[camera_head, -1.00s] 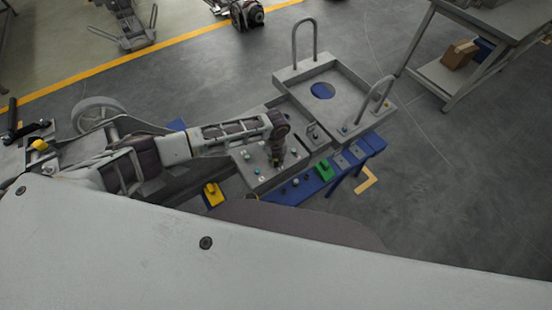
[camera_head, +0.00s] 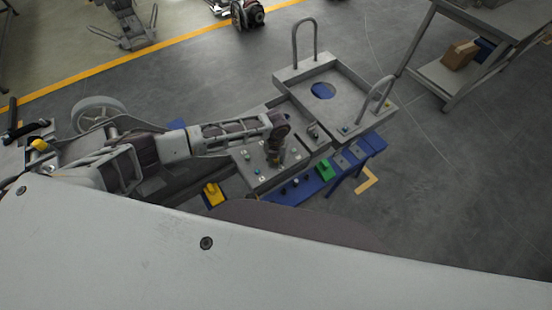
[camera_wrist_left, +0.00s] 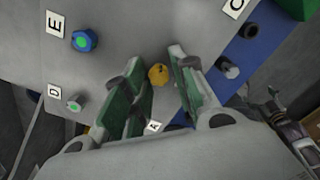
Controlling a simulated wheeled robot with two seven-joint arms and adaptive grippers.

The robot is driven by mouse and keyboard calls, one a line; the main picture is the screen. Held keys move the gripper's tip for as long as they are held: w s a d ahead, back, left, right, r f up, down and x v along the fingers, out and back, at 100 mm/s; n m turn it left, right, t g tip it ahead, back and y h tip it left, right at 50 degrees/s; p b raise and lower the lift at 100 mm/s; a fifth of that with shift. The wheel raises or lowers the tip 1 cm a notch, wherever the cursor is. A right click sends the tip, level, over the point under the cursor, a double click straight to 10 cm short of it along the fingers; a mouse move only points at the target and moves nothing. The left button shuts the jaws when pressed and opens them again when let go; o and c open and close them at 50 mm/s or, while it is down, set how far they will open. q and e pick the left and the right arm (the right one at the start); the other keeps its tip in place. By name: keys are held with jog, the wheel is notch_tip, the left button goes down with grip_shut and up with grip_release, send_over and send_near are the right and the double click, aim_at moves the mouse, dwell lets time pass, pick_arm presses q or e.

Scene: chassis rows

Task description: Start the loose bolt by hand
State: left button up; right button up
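My left gripper (camera_head: 274,161) points down over the grey chassis plate (camera_head: 252,178) in the head view. In the left wrist view my left gripper (camera_wrist_left: 154,60) is open, its green-padded fingers apart. A brass-coloured bolt head (camera_wrist_left: 158,75) shows between the fingertips; I cannot tell whether the fingers touch it. A blue bolt with a green centre (camera_wrist_left: 84,41) is by label E, and a grey bolt with a green centre (camera_wrist_left: 73,103) is by label D. Label A (camera_wrist_left: 153,127) is partly hidden by the gripper. Which bolt is loose is unclear. My right gripper is out of view.
A blue rail (camera_head: 295,190) runs along the plate's near side, with a green block (camera_head: 324,170) and a yellow block (camera_head: 213,194). A grey tray with upright handles (camera_head: 345,105) adjoins the plate. A grey workbench (camera_head: 480,45) stands at upper right.

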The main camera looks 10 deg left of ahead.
pick_arm(q)
jog(key=shift+o, duration=0.8)
jog(key=shift+w+r, duration=0.1)
jog(key=shift+r, duration=0.1)
notch_tip(320, 180, up, 12)
jog(key=shift+f, duration=0.15)
dwell(0.7)
